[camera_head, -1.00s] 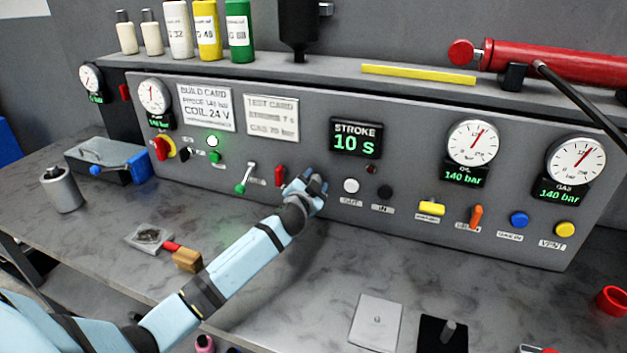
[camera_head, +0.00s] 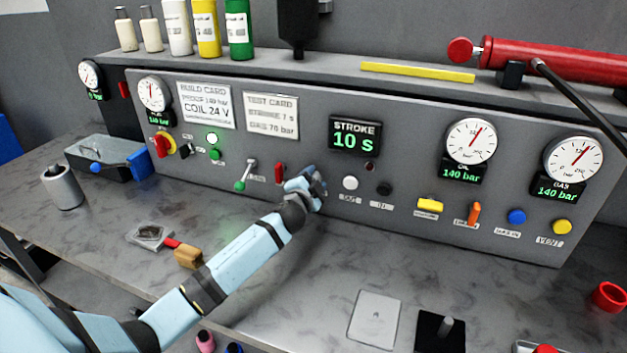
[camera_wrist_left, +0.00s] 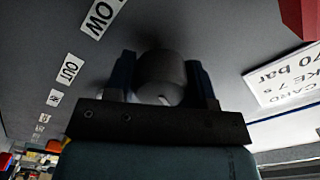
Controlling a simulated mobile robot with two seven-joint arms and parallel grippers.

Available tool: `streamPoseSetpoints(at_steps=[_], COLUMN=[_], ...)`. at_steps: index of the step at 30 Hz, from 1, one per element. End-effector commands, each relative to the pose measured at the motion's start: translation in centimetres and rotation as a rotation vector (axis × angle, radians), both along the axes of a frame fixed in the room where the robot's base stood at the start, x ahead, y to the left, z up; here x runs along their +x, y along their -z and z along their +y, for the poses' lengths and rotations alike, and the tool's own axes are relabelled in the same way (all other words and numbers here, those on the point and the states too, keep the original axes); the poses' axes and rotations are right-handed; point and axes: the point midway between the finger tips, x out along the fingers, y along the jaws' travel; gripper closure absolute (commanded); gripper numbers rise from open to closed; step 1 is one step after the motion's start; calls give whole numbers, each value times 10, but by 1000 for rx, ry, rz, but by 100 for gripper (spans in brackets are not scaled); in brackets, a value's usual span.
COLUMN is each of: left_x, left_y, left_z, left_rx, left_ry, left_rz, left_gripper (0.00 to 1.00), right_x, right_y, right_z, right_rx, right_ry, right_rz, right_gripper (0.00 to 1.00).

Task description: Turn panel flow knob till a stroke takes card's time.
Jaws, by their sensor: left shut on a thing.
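My left gripper (camera_head: 314,184) is at the panel (camera_head: 330,215), just right of a red switch, and hides the knob there in the head view. In the left wrist view, the grey round flow knob (camera_wrist_left: 161,77) sits between the two fingers of my left gripper (camera_wrist_left: 164,80), with a pale mark on its rim. The gripper is shut on it. A label ending in "OW" (camera_wrist_left: 103,16) is beside it. The stroke display (camera_head: 355,136) reads 10 s. The test card (camera_head: 270,116) reads stroke 7 s, gas 70 bar. My right gripper is not in view.
The oil gauge (camera_head: 470,142) and gas gauge (camera_head: 573,159) displays both read 140 bar. A green-tipped lever (camera_head: 246,175) and the red switch (camera_head: 280,172) are left of my gripper. A wooden-handled brush (camera_head: 188,257) lies on the bench.

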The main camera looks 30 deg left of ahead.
Motion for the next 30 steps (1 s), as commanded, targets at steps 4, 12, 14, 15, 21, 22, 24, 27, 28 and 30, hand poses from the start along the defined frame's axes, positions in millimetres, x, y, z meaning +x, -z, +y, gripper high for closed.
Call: streamPoseSetpoints(at_steps=[4,12,14,15,21,22,24,27,28,30], left_x=[0,0,-1,-2,-28,-35,-51,-74,-81,-95], left_y=[1,0,0,1,2,2,3,3,2,3], left_z=[0,0,0,-1,-7,-9,-13,-18,-19,-23], left_rx=[-1,-1,-1,-1,-1,-2,-3,-3,-2,-3], left_ry=[1,1,1,1,1,1,2,2,1,2], left_rz=[1,1,1,1,1,1,2,2,1,2], left_gripper=[37,26,26,26,26,26,26,26,26,26], right_x=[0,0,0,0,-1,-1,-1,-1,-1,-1], right_y=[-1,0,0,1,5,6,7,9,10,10], right_z=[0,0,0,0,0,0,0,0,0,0], right_rx=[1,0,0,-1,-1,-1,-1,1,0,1], right_ry=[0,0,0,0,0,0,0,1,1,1], right_rz=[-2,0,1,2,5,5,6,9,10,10], right_gripper=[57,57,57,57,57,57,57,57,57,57])
